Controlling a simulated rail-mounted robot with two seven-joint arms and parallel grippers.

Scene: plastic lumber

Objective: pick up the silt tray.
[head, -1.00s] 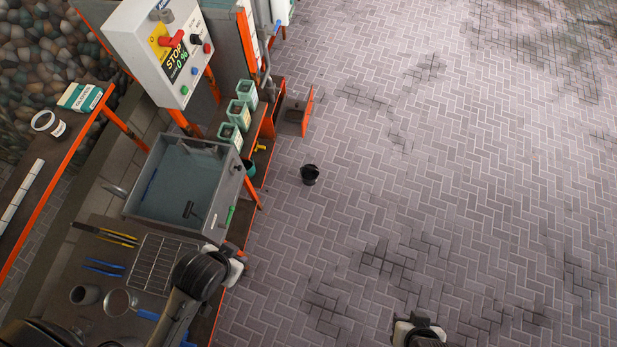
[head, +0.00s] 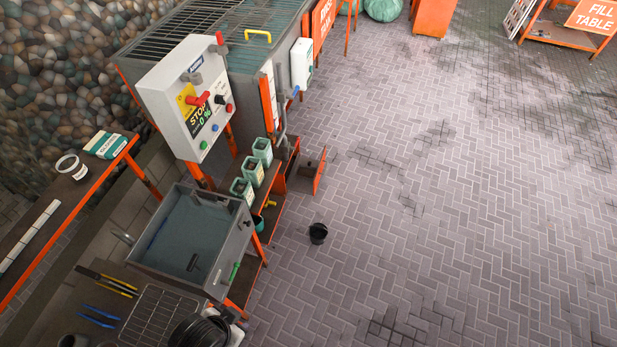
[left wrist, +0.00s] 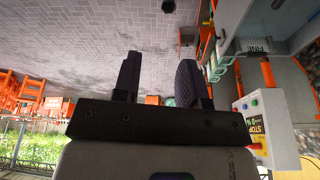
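No object in view is clearly labelled as the silt tray, and I cannot tell for sure which one it is. A grey rectangular basin (head: 233,252) with bluish water stands at the left of the head view. A dark tool lies inside it. My left gripper (left wrist: 158,72) is open in the left wrist view, with two dark fingers apart and nothing between them. In the head view, my left arm's dark wrist shows at the bottom edge, beside a wire rack (head: 155,318). My right gripper is out of view.
A control box (head: 185,105) with a STOP label stands behind the basin. Several pale green containers (head: 242,190) line a low orange-framed shelf. A black bucket (head: 318,233) stands on the paved floor. The floor to the right is largely clear.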

